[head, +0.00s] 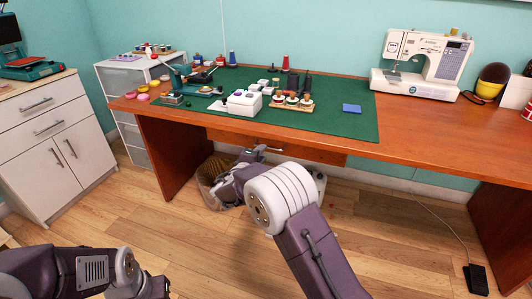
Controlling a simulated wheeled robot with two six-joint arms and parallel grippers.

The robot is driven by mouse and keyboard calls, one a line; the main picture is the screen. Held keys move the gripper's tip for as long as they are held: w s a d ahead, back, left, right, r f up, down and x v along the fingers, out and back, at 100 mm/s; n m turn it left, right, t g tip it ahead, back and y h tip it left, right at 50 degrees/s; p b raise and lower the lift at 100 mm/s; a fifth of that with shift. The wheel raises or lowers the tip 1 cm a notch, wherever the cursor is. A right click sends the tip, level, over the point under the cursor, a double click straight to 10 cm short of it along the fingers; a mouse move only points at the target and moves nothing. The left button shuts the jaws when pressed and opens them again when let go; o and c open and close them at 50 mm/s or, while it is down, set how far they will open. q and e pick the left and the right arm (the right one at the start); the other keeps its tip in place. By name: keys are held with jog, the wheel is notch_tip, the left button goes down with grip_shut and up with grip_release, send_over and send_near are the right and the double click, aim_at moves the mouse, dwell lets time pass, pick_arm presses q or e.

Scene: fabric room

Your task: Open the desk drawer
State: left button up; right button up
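The wooden desk (420,150) has a shallow drawer (315,154) under its front edge, left of the middle. The drawer front looks about flush under the desktop, so it appears closed. My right arm reaches up from the bottom middle, and my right gripper (252,157) is at the drawer front. A small silver bar shows by the fingertips; I cannot tell handle from finger there. The wrist hides much of the gripper, so its opening and any contact are unclear. My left arm is low at the bottom left, with its gripper (152,289) at the picture's bottom edge, away from the desk.
A green mat (345,122) on the desk carries sewing items. A white sewing machine (422,65) stands to the right. A wicker basket (207,172) is on the floor behind my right wrist. White cabinets (38,120) stand at left.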

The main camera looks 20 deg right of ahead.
jog(key=b+x, duration=0.1)
jog(key=x, duration=0.4)
jog(key=shift+w+d+f, duration=0.15)
jog(key=shift+w+d, duration=0.05)
jog(key=shift+w, duration=0.05)
grip_shut()
dwell(1.1)
